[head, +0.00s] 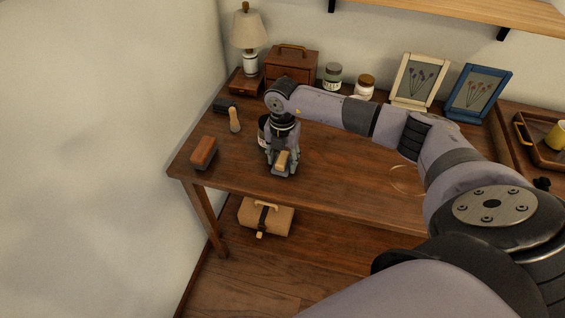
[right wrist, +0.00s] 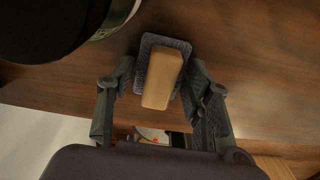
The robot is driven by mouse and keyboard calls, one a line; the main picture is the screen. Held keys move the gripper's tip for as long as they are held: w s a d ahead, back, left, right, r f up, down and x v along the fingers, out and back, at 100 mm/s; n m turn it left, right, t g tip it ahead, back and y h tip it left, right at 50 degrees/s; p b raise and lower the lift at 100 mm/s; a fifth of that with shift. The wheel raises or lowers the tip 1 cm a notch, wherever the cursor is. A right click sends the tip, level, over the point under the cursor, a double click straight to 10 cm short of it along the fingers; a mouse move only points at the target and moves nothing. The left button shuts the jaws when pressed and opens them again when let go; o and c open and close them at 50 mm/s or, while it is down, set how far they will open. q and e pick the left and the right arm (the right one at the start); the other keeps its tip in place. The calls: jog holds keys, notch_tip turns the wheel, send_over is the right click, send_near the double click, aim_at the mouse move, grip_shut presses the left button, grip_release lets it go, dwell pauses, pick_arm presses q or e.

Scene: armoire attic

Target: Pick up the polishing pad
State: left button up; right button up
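The polishing pad (head: 283,159) has a tan block handle on a grey fuzzy base and rests on the wooden desk (head: 340,175) near its front edge. In the right wrist view the pad (right wrist: 162,78) lies between the two fingers, slightly turned. My right gripper (head: 283,168) points down over it. In the wrist view the right gripper (right wrist: 161,80) is spread, with one fingertip close beside each side of the pad. Narrow gaps seem to show, though contact is hard to judge. My left gripper is not in view.
A dark-lidded jar (right wrist: 50,25) stands close beside the gripper. A reddish-brown block (head: 204,152) and a tan-handled tool (head: 235,120) lie to the left. A lamp (head: 249,35), wooden box (head: 291,68) and picture frames (head: 417,82) line the back. Desk right of the gripper is largely clear.

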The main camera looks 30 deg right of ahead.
aim_at(282, 158)
jog(key=c, duration=0.7)
notch_tip(282, 158, up, 20)
jog(key=b, duration=0.1)
dwell(0.3)
jog(key=o, duration=0.6)
jog(key=c, duration=0.5)
